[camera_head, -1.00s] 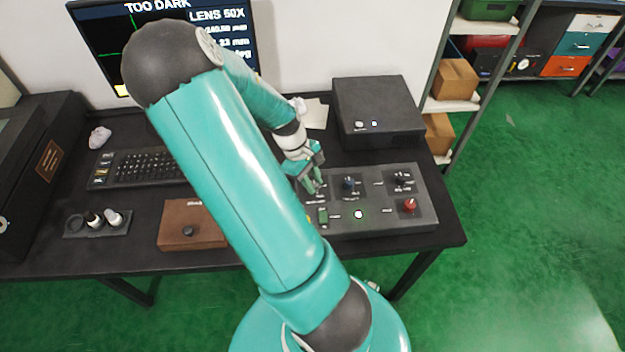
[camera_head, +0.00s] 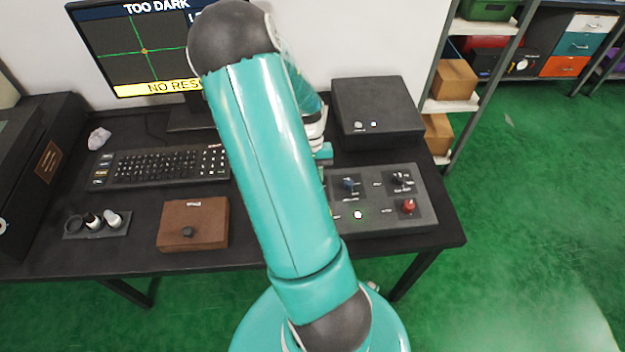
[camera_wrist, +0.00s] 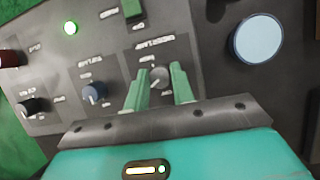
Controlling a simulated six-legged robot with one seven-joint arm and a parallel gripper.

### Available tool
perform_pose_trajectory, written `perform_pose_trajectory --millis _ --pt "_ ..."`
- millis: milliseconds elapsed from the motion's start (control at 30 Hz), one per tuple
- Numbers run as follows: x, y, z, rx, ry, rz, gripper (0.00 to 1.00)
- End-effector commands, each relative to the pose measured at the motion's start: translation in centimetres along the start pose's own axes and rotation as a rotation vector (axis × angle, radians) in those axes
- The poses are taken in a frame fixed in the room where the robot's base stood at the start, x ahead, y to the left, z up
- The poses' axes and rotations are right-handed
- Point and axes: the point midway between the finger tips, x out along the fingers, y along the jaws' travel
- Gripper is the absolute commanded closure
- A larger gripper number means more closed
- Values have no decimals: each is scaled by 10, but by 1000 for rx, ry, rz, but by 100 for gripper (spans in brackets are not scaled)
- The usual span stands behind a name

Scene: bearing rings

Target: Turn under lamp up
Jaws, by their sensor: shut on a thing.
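The control panel (camera_head: 390,222) is a dark grey box at the right of the desk, with several knobs and a lit button. In the wrist view the panel (camera_wrist: 45,68) shows a small grey knob (camera_wrist: 160,83) with a pale pointer, on a framed section whose lettering is too blurred to read surely. My gripper (camera_wrist: 159,74) has its two green fingers on either side of this knob, shut on it. In the head view my arm hides the fingers and the panel's left part. The monitor (camera_head: 120,60) reads TOO DARK, with a partly covered yellow NO RES line below.
A blue knob (camera_wrist: 94,93), a black knob (camera_wrist: 27,106), a red knob (camera_wrist: 10,58) and a green switch (camera_wrist: 132,10) are near my fingers. A round pale disc (camera_wrist: 258,40) lies beyond the panel. A black box (camera_head: 378,110) stands behind it; a brown case (camera_head: 193,222) is left.

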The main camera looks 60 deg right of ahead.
Motion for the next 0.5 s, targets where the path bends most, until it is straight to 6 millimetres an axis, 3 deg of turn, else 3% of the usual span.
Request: perform_pose_trajectory --millis 500 --pt "-1 3 -1 452 -15 -189 98"
